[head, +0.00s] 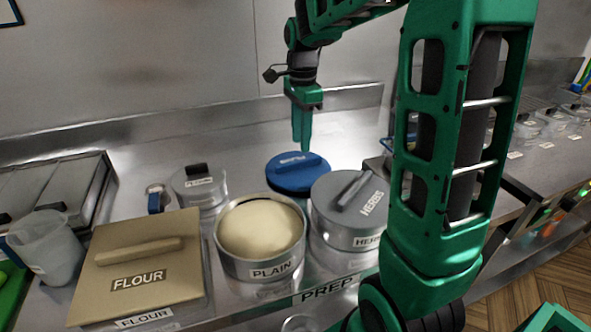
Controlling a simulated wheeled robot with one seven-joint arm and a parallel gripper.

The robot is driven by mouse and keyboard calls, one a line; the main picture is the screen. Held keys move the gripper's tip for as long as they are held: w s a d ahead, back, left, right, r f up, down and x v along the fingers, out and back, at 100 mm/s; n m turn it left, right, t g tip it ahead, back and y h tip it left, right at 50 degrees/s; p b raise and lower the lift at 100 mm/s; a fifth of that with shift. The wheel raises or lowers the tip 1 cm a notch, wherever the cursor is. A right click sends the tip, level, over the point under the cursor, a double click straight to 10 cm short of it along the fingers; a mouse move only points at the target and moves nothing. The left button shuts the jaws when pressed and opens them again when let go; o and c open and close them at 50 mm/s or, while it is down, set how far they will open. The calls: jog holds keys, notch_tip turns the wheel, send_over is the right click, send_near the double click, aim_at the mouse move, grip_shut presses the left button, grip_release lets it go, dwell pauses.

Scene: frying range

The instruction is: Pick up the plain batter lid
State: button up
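A round blue lid (290,180) with a raised bar handle lies on the steel counter, behind the open tub. The small lettering on it is hard to read; it appears to be the plain batter lid. The round steel tub labelled PLAIN (275,269) stands uncovered in front of it, with pale batter showing. My gripper (302,146) points down above the far side of the blue lid, its green fingers seen nearly edge-on. The gap between the fingers and any contact with the lid cannot be made out.
A grey-lidded HERBS pot (336,238) stands close at the lid's front right. A small grey-lidded container (206,204) and a square FLOUR bin (195,238) are to the left. A steel backsplash (150,129) rises behind. Some counter is bare left of the lid.

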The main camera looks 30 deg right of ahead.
aim_at(299, 161)
jog(key=f, duration=0.3)
jog(key=a+f, duration=0.1)
jog(key=f, duration=0.1)
jog(key=shift+s+f, duration=0.15)
jog(key=shift+s, duration=0.05)
jog(key=shift+f, duration=0.35)
jog(key=shift+f, duration=0.15)
grip_shut()
